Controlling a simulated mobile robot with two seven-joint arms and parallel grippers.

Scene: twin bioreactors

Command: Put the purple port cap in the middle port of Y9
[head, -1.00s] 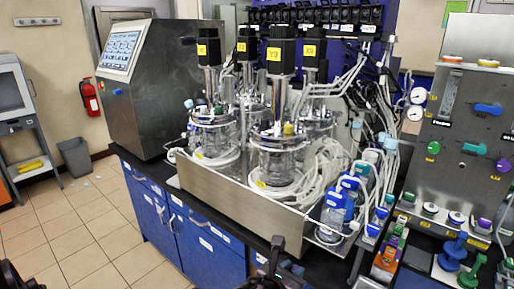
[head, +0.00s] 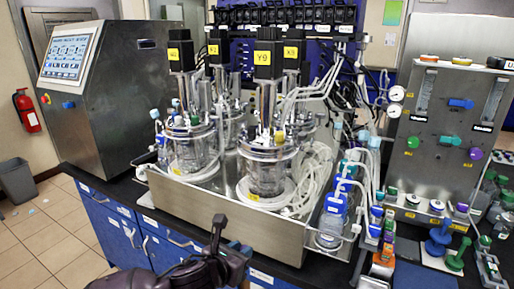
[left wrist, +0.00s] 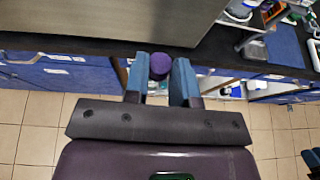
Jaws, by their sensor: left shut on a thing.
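The Y9 bioreactor (head: 265,176) stands at the front of the steel tray, a glass vessel under a black motor with a yellow Y9 label (head: 262,57). Its metal head plate (head: 267,152) carries several small ports and fittings; which is the middle port is too small to tell. My left gripper (head: 218,232) is low in front of the tray, below and to the left of Y9. In the left wrist view, the left gripper (left wrist: 160,72) is shut on the purple port cap (left wrist: 159,66), between its two blue fingertips. The cap cannot be made out in the head view.
The steel tray's front wall (head: 200,215) stands between my left gripper and the vessels. Other bioreactors stand beside and behind Y9. Blue-capped bottles (head: 333,215) and tubing crowd its right side. A control cabinet (head: 105,95) is at left, a valve panel (head: 445,130) at right.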

